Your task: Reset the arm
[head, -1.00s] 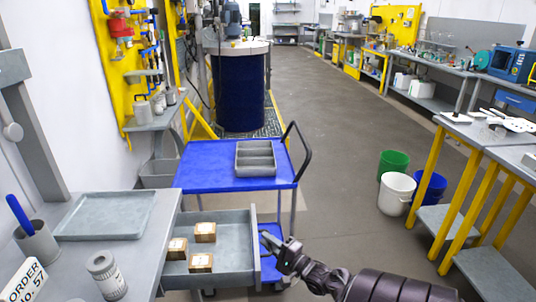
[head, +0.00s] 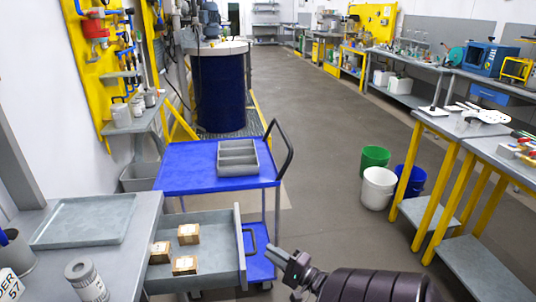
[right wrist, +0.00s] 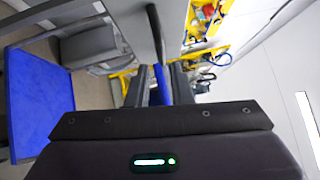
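My right arm comes in from the bottom right of the head view. Its gripper (head: 280,258) hangs just right of the open drawer's front, apart from it and empty. In the right wrist view, its two grey fingers (right wrist: 158,88) stand apart with a gap between them, and the blue cart shows behind. My left arm and gripper are not in view.
A blue cart (head: 190,172) carries a grey divided tray (head: 238,158). Buckets (head: 378,188) stand on the right. The middle floor is clear.

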